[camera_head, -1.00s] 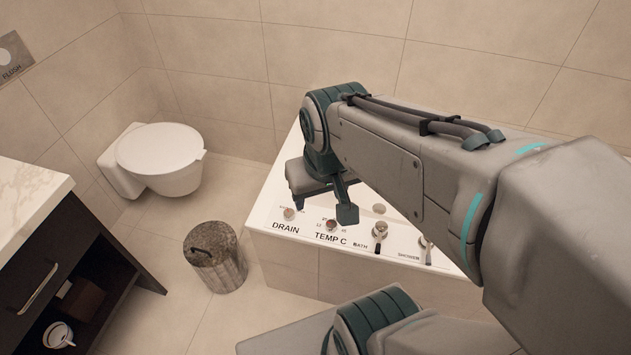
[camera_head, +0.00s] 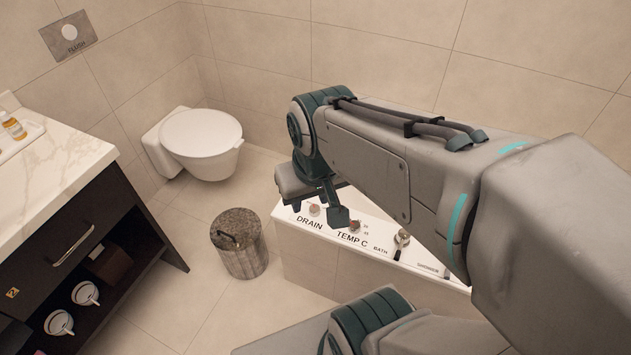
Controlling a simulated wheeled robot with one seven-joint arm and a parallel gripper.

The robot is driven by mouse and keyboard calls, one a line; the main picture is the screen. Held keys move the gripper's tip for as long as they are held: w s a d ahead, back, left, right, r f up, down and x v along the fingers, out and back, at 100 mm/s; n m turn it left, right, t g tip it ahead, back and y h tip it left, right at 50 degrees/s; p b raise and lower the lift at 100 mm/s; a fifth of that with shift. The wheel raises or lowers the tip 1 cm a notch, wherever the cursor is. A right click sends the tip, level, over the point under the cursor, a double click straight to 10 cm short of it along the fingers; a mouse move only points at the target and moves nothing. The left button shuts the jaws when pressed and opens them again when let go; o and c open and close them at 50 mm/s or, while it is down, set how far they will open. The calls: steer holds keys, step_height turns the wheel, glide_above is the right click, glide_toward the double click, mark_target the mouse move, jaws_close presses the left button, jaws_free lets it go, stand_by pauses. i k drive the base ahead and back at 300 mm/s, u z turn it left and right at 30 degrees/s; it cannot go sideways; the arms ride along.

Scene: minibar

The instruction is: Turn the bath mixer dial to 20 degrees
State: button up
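The mixer dial (camera_head: 354,227) is a small red-and-metal knob above the label TEMP C on the white bath ledge (camera_head: 368,252). Its exact angle is too small to read. My gripper (camera_head: 335,212) hangs over the ledge, just left of the dial in the picture, with a dark finger pointing down. Whether it touches the dial cannot be told. Only one finger shows clearly, so its opening is unclear. The drain knob (camera_head: 314,209) is to the left, partly beside my gripper. The bath lever (camera_head: 401,240) is to the right.
A round stone-like bin (camera_head: 240,255) stands on the floor left of the bath. A toilet (camera_head: 203,150) is at the back left. A dark cabinet with a marble top (camera_head: 75,160) is at the left edge.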

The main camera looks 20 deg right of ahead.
mark_target(354, 227)
steer(key=u, duration=0.25)
steer(key=i, duration=0.25)
steer(key=z, duration=1.25)
